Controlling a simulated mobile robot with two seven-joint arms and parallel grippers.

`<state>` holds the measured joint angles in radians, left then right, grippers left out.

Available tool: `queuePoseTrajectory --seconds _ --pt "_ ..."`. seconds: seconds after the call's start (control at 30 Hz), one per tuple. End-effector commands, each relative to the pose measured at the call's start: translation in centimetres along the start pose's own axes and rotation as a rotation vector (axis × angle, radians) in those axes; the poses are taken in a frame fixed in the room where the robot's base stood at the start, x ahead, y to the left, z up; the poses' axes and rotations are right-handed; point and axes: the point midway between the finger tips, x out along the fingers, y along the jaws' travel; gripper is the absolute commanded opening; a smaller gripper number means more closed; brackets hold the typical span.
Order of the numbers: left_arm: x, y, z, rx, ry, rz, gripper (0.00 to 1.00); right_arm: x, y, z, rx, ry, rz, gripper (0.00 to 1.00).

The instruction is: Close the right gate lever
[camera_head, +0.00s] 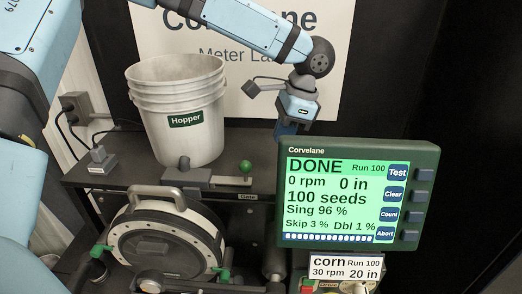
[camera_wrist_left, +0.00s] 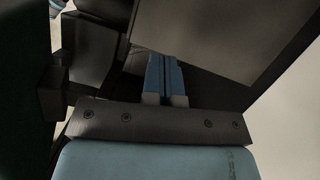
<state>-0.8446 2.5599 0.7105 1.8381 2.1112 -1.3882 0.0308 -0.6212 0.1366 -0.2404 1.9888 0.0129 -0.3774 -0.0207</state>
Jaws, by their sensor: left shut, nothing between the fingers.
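A lever with a green ball knob (camera_head: 245,166) stands at the right end of a grey slide plate (camera_head: 230,181), just right of the white Hopper bucket (camera_head: 150,110). A small label (camera_head: 248,196) below it is too small to read surely. My left gripper (camera_head: 285,130) is right of the knob and higher in the picture, apart from it, pointing down. Its fingertips are partly hidden behind the display. In the left wrist view the blue fingers (camera_wrist_left: 163,78) are together and empty. My right gripper does not show.
The display (camera_head: 358,192) reads DONE and stands close to my left gripper. The round seed meter (camera_head: 165,245) with a grey handle and green latches sits below the shelf (camera_head: 110,178). A wall sign (camera_head: 235,50) is behind. An outlet with cables (camera_head: 75,107) is at left.

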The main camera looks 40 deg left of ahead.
Motion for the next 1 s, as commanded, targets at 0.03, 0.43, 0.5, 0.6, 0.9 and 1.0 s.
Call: queuePoseTrajectory --seconds 0.03,0.43,0.5,0.6,0.9,1.0 --pt "1.1 0.1 0.1 0.001 -0.005 0.002 0.00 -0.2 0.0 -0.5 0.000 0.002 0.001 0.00" --pt "5.6 0.0 3.0 0.000 -0.001 0.000 0.00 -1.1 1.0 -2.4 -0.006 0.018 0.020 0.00" --pt "6.0 0.0 3.3 0.000 0.000 0.000 0.00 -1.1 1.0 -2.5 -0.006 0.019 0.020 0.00" --pt "6.2 0.0 3.5 0.000 0.000 0.001 0.00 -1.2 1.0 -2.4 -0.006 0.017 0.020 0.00" --pt "6.2 0.0 3.5 0.000 0.000 0.001 0.00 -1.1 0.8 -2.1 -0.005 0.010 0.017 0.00" --pt "6.2 -0.2 3.8 -0.001 0.001 0.000 0.00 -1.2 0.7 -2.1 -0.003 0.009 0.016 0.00"
